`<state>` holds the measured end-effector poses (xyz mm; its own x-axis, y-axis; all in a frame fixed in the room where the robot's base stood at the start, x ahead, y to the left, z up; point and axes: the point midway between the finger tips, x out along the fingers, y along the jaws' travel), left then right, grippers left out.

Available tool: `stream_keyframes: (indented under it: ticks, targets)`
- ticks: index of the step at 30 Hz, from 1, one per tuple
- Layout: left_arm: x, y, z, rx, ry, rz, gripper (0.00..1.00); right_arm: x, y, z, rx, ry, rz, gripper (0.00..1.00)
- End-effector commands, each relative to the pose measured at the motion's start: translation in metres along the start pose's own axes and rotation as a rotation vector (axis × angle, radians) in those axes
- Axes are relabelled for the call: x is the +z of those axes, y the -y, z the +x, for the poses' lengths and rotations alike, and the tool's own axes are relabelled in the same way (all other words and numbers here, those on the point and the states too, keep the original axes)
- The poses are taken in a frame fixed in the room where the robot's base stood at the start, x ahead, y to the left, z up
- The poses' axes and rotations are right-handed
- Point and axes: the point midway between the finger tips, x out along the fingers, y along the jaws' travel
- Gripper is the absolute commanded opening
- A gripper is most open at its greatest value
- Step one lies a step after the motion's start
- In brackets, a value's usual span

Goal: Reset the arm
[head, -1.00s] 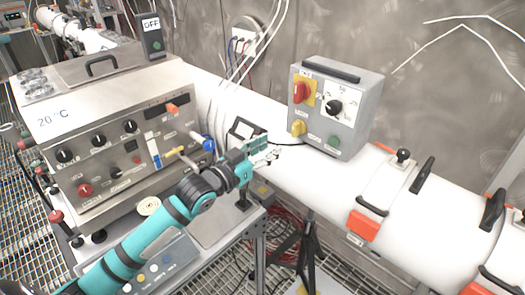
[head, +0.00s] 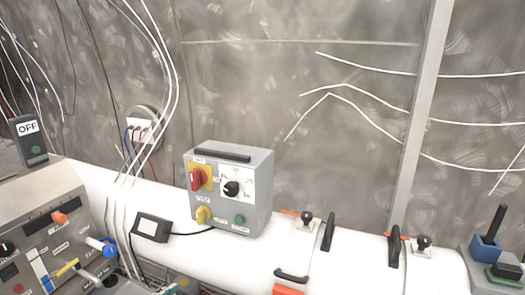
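Neither of my grippers nor my arms shows in the head view now, so their state is hidden. The task names only the arm, and no part of it is in the picture.
A grey control box (head: 228,190) with a red switch, black knob and yellow knob stands on a white pipe (head: 328,262). A steel panel machine (head: 50,235) is at lower left, with an OFF box (head: 30,139) above it. Black clamp handles (head: 328,232) rise from the pipe at right.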

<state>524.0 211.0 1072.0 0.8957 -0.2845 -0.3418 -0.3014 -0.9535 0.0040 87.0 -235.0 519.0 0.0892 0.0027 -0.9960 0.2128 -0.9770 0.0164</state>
Motion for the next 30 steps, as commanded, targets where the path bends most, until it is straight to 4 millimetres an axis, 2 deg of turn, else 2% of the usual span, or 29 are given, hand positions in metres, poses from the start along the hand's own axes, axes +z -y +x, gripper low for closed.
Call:
stream_keyframes:
  ticks: [1, 3, 6, 12, 21, 24, 30]
  targets:
    - [0.036, -0.017, -0.014, -0.01, 0.112, -0.014, 0.37, 0.0, 0.0, 0.0, 0.0, 0.0, 0.0, 0.0]
    - [0.074, -0.03, -0.034, -0.033, 0.253, -0.015, 0.37, 0.0, 0.001, 0.0, -0.001, 0.0, 0.0, 0.0]
    - [0.114, -0.043, -0.062, -0.059, 0.413, -0.019, 0.37, 0.0, 0.001, 0.0, -0.001, -0.001, 0.0, 0.0]
    - [0.163, -0.061, -0.114, -0.094, 0.649, -0.04, 0.37, 0.0, 0.001, 0.0, -0.001, 0.0, 0.0, 0.0]
    - [0.207, -0.082, -0.188, -0.128, 0.928, -0.085, 0.37, 0.0, 0.001, 0.0, -0.001, -0.001, 0.0, 0.0]
    - [0.233, -0.079, -0.167, -0.126, 0.934, -0.079, 0.37, 0.0, 0.001, 0.004, -0.001, -0.001, 0.0, 0.0]
    - [0.285, -0.078, -0.139, -0.12, 0.953, -0.08, 0.37, 0.002, 0.001, 0.009, -0.001, 0.001, 0.0, 0.0]
